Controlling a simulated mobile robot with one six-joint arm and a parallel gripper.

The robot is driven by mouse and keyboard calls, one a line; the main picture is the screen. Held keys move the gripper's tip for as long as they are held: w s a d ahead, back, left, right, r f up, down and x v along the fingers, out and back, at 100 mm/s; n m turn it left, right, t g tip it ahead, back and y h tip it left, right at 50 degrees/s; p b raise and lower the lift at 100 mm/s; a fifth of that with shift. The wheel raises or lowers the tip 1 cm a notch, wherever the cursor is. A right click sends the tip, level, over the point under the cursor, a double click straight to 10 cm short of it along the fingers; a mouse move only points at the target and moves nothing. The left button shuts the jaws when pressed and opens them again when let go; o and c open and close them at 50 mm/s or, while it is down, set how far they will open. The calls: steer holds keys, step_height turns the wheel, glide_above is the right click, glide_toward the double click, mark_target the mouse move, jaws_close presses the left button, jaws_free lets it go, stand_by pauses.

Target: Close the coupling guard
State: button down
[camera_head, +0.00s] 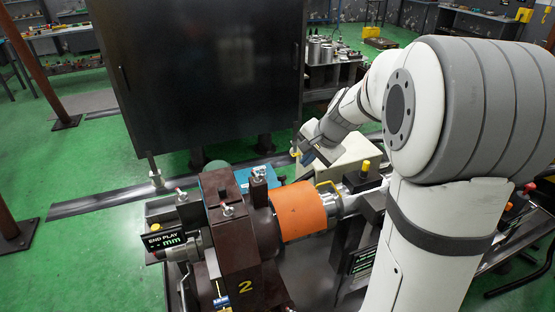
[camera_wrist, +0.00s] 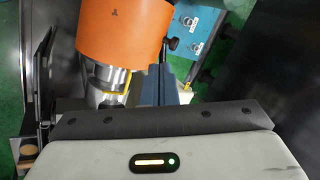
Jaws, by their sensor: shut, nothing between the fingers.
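The orange cylindrical cover (camera_head: 299,212), which I take to be the coupling guard, sits around the shaft line beside a dark brown bearing block (camera_head: 235,245). It also shows at the top of the wrist view (camera_wrist: 120,30). Bare shiny metal (camera_head: 347,203) is exposed to its right, with a yellow handle (camera_head: 327,188) by it. My gripper (camera_head: 308,156) is above and behind the cover, apart from the handle in the head view. In the wrist view, my shut, empty fingers (camera_wrist: 165,84) point toward the cover's edge; whether they touch it I cannot tell.
A blue panel (camera_head: 256,178) with knobs stands behind the cover. A cream box (camera_head: 348,158) lies close under my gripper. A tall black cabinet (camera_head: 205,75) rises behind. An "END PLAY" display (camera_head: 164,239) is at the left. Green floor (camera_head: 60,165) is open at the left.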

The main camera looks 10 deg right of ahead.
steer(key=w+d+f+m, duration=0.1)
steer(key=w+d+f, duration=0.1)
steer(key=w, duration=0.1)
steer(key=p, duration=0.1)
glide_toward(285, 178)
steer(key=x, duration=0.5)
steer(key=shift+s+f, duration=0.15)
steer(key=shift+f, duration=0.1)
steer(key=shift+w+a+f+p, duration=0.2)
steer(key=shift+w+f+p, duration=0.1)
steer(key=shift+w+f, duration=0.15)
